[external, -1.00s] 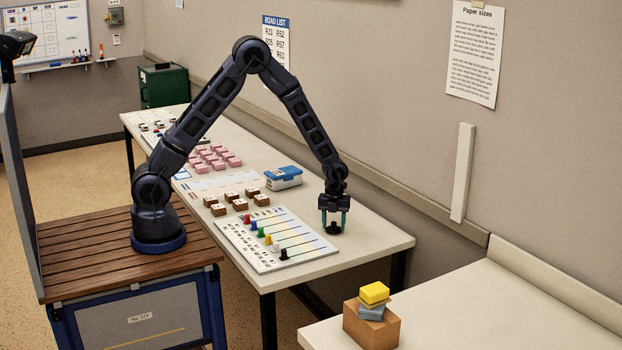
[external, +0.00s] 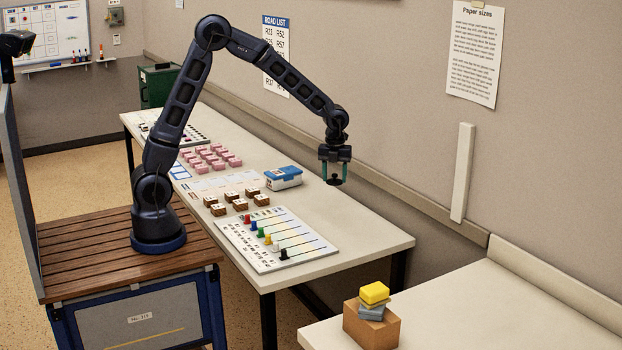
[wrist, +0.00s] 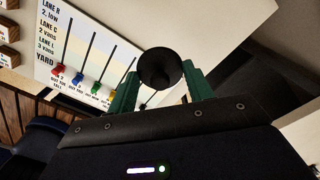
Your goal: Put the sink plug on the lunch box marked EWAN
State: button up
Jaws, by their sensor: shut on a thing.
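The sink plug (wrist: 160,68) is black and round. My gripper (external: 334,180) is shut on it, with a green finger on each side, and holds it in the air above the table. The plug also shows small and dark between the fingers in the external view (external: 335,181). A lunch box (external: 284,178) with a blue lid and pale sides stands on the table to the left of my gripper and lower. Any name on it is too small to read.
A white lane board (external: 277,240) with coloured pegs lies at the table's near end. Several brown blocks (external: 239,205) and pink blocks (external: 211,155) stand further back. The table's right end (external: 370,235) is clear. A cardboard box (external: 371,325) with yellow and grey items stands on another table.

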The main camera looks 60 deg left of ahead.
jog(key=shift+a+r, duration=0.15)
jog(key=shift+r, duration=0.1)
jog(key=w+a+r+n, duration=0.2)
jog(key=w+a, duration=0.2)
jog(key=a, duration=0.7)
notch_tip(320, 180, up, 4)
jog(key=n, duration=0.6)
send_over(283, 171)
notch_tip(283, 171, down, 19)
jog(key=shift+w+r, duration=0.1)
jog(key=shift+f, duration=0.2)
jog(key=o, duration=1)
jog(key=shift+c, duration=0.2)
jog(key=shift+r, duration=0.1)
